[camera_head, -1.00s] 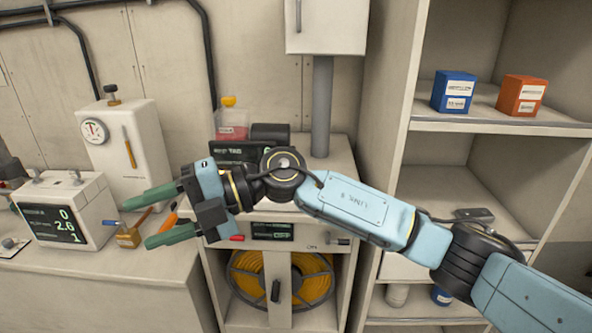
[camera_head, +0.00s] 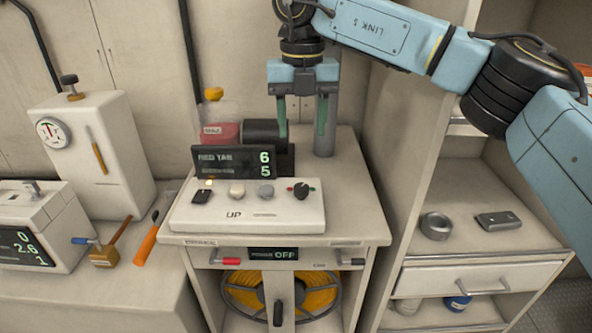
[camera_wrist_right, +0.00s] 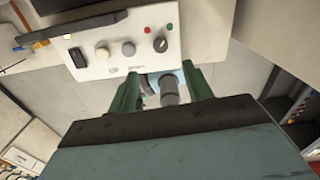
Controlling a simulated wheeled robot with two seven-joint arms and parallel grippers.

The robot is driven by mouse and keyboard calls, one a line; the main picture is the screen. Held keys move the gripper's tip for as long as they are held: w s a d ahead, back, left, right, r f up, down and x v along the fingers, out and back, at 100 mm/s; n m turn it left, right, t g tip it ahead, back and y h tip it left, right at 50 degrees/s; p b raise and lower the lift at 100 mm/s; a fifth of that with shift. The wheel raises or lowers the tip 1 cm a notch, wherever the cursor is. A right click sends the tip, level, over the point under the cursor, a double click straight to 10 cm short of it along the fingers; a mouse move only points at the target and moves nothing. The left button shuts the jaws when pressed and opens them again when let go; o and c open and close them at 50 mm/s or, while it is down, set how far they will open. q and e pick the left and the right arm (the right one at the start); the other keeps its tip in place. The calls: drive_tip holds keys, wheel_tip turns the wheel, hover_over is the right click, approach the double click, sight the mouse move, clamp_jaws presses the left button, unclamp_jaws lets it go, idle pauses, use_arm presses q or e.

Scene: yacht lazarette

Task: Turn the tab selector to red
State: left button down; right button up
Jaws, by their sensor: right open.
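The tab selector is most likely the black knob (camera_head: 302,190) at the right of the white control panel (camera_head: 250,220), between a red dot on its left and a green dot on its right. It also shows in the right wrist view (camera_wrist_right: 160,44), where its pale mark seems to lean up and right, toward the green side. The display (camera_head: 235,163) behind the panel reads RED TAB, with 6 and 5. My right gripper (camera_head: 301,132) points down with its green fingers apart and empty, above and behind the knob, not touching it. My left gripper is not in view.
The panel also carries a black switch (camera_head: 202,196) and two round buttons. A red-filled bottle (camera_head: 218,125) and a dark cylinder stand behind the display. An orange-handled tool (camera_head: 147,240) lies to the left. A shelf unit (camera_head: 480,205) stands to the right.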

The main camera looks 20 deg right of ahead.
hover_over(302, 186)
drive_tip(key=f, duration=0.5)
drive_tip(key=shift+s+f, duration=0.1)
drive_tip(key=shift+s, duration=0.1)
wheel_tip(302, 186, down, 6)
drive_tip(key=shift+w+b, duration=0.1)
drive_tip(key=shift+b, duration=0.3)
drive_tip(key=shift+f, duration=0.75)
drive_tip(key=shift+c, duration=1.2)
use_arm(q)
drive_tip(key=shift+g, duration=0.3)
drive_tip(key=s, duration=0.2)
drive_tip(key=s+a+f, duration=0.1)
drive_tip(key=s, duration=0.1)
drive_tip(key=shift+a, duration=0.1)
use_arm(e)
drive_tip(key=c, duration=0.7)
